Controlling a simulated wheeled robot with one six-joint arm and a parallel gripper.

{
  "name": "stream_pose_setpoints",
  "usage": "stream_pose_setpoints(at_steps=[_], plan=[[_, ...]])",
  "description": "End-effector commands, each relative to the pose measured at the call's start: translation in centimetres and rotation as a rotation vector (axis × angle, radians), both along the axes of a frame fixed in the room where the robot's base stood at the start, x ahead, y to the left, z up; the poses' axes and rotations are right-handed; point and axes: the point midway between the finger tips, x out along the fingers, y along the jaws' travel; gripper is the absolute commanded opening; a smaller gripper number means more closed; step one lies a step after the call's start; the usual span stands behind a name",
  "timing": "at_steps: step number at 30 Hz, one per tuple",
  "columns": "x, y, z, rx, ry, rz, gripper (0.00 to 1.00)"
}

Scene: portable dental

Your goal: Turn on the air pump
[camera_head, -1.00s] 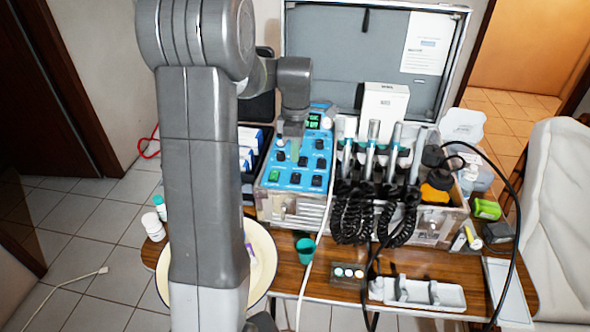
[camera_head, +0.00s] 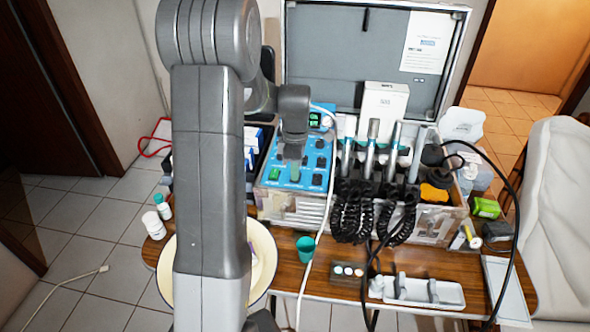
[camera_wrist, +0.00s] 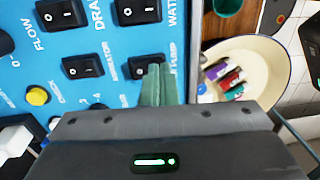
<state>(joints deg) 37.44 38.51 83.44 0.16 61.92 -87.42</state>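The blue control panel (camera_head: 290,178) of the dental unit carries several black rocker switches. In the wrist view, a black rocker switch (camera_wrist: 141,72) sits at the fingertips, beside a partly hidden label ending in "PUMP". My gripper (camera_wrist: 158,72) has its narrow green fingers together, with nothing seen between them. The tips overlap the right part of that switch; whether they touch it I cannot tell. In the head view my gripper (camera_head: 295,173) is over the front middle of the panel and hides part of it.
Handpieces (camera_head: 371,145) with coiled black cords stand to the right. A white hose hangs past the panel's right side. A cream basin (camera_head: 262,245) and green cup (camera_head: 306,247) are in front.

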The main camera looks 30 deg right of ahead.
Motion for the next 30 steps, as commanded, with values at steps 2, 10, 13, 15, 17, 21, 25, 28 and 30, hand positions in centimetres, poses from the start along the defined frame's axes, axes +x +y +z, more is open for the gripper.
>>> stream_pose_setpoints(at_steps=[2,10,13,15,17,21,25,28,30], plan=[[-0.1,0.1,-0.2,0.005,0.004,-0.001,0.00],[0.3,-0.2,-0.1,0.005,0.005,-0.001,0.00],[0.7,-0.6,0.0,0.004,0.003,-0.001,0.00],[1.0,-0.8,0.2,0.003,0.002,-0.001,0.00],[1.1,-0.9,0.2,0.003,0.002,-0.001,0.00],[1.1,-0.9,0.2,0.003,0.002,-0.001,0.00],[1.1,-0.9,0.2,0.003,0.002,-0.001,0.00],[1.2,-0.8,0.5,0.003,0.002,0.000,0.00],[1.3,-0.6,1.0,0.003,0.002,0.001,0.00]])
